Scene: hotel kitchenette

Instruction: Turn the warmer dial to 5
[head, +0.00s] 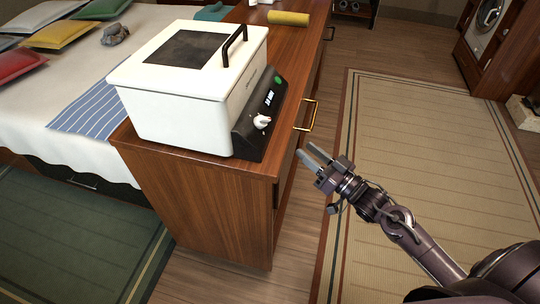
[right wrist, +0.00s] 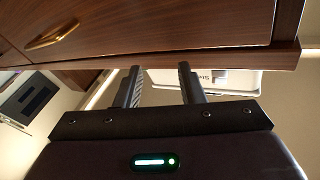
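The white warmer (head: 190,85) stands on the wooden cabinet with its lid down. Its dark front panel (head: 258,115) carries the white dial (head: 262,121), a small lit display (head: 269,97) and a green button (head: 277,80). The dial's numbers are too small to read. My right gripper (head: 313,157) is to the right of the cabinet and lower than the dial, apart from it. Its two fingers are spread with nothing between them, as the right wrist view (right wrist: 160,75) also shows. Part of the warmer (right wrist: 225,82) shows behind the fingers there. My left gripper is not in view.
A yellow roll (head: 288,18) lies farther back on the top. A bed (head: 70,100) is at the left. The beige rug (head: 430,150) at the right is clear.

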